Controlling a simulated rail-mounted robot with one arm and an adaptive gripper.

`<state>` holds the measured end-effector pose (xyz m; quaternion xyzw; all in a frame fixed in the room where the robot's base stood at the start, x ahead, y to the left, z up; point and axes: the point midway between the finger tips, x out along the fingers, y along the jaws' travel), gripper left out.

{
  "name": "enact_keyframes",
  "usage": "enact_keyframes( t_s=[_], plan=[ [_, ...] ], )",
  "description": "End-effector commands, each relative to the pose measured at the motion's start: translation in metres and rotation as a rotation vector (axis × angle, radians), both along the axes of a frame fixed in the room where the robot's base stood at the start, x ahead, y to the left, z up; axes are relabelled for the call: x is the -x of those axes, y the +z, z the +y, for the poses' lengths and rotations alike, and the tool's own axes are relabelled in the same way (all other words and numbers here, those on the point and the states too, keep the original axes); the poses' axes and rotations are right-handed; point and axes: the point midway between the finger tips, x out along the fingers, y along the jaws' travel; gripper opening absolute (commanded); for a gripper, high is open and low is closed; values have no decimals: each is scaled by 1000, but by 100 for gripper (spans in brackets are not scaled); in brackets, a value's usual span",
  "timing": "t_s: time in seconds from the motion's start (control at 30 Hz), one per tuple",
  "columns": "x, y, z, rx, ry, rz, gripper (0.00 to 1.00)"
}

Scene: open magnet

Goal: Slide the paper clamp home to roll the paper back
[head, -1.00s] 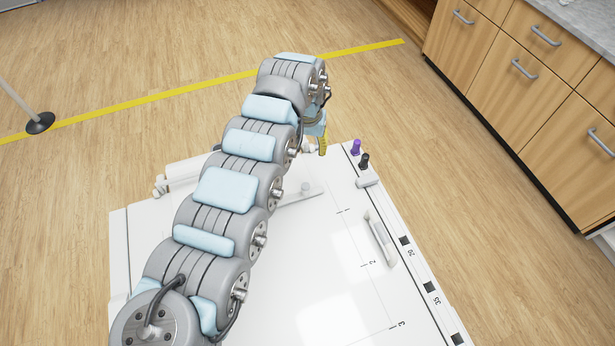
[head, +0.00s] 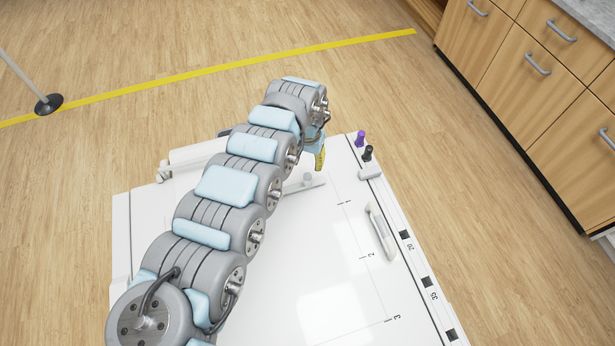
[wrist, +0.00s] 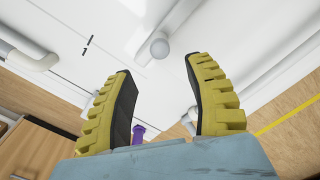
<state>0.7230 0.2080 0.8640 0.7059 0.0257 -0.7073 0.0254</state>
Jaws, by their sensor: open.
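The paper clamp is a white bar (head: 317,183) with a round knob, lying across the white board (head: 290,245) near its far end. My arm hides the bar's left part in the head view. In the wrist view the knob (wrist: 159,47) sits just beyond and between the fingertips, with the bar (wrist: 178,22) running up and right. My gripper (wrist: 160,72) is open, its yellow-backed fingers apart with nothing between them. In the head view one yellow finger of my gripper (head: 320,159) shows close to the clamp's right end. The white paper roll (head: 192,157) lies along the far edge, partly hidden.
A purple peg (head: 360,138) and a black peg (head: 368,153) stand at the far right corner, near a small white block (head: 370,174). A white handle (head: 381,232) rises on the right side. Wooden cabinets (head: 505,65) stand off to the right.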

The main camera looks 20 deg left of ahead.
Motion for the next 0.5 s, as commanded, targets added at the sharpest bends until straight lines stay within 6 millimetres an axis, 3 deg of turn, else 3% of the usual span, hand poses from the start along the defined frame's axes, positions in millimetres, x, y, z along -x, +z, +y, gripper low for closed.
enact_keyframes(
  t_s=[0.2, 0.5],
  plan=[
    [-1, -42, -2, 3, -1, -1, 53],
    [0, -79, -2, 3, -1, 0, 53]
  ],
)
